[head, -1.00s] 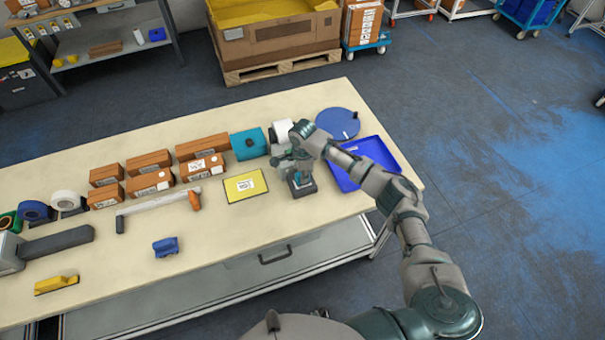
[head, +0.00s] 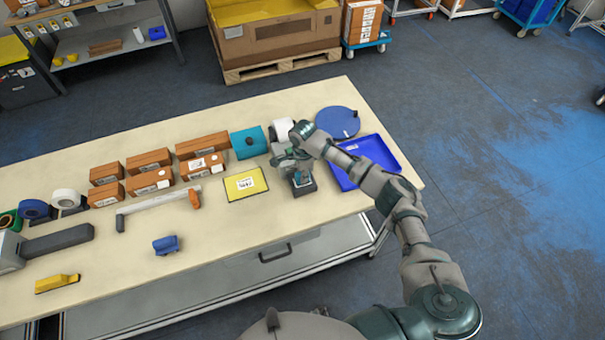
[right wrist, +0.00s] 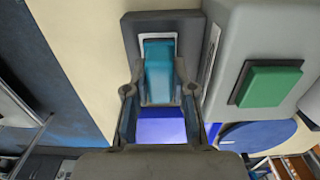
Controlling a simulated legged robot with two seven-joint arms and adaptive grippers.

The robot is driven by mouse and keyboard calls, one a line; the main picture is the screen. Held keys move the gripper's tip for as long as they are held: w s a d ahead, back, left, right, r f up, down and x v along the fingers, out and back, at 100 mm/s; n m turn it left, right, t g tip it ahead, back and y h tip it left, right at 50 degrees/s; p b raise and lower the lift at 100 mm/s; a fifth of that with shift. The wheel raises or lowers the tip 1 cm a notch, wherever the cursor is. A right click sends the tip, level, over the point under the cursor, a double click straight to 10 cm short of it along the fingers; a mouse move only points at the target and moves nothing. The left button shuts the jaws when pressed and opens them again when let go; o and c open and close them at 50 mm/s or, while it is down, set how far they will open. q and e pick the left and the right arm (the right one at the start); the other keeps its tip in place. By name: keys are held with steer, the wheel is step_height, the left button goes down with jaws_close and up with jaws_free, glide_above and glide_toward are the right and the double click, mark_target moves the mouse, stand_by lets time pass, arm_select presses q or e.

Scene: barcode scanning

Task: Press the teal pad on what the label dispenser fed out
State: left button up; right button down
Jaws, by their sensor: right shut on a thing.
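My right gripper (head: 299,174) is shut on the teal pad (right wrist: 158,72), held over a dark grey plate (right wrist: 132,33). A white label (right wrist: 178,41) lies on that plate, mostly hidden under the pad; I cannot tell whether pad and label touch. The grey label dispenser (right wrist: 226,50) with a green button (right wrist: 270,86) stands beside the plate, to the right in the right wrist view. In the head view my arm covers most of the dispenser. My left gripper is not in view.
A blue tray (head: 396,168) and a round blue disc (head: 338,121) lie right of the dispenser. The table's front edge runs close by.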

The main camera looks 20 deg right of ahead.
steer(key=shift+s+f+p, duration=0.15)
steer(key=shift+p, duration=0.55)
stand_by(2.0)
step_height(320, 180, up, 5)
steer(key=p, duration=0.6)
steer(key=shift+p, duration=0.35)
steer(key=shift+r+p, duration=0.35)
steer(key=shift+r, duration=0.75)
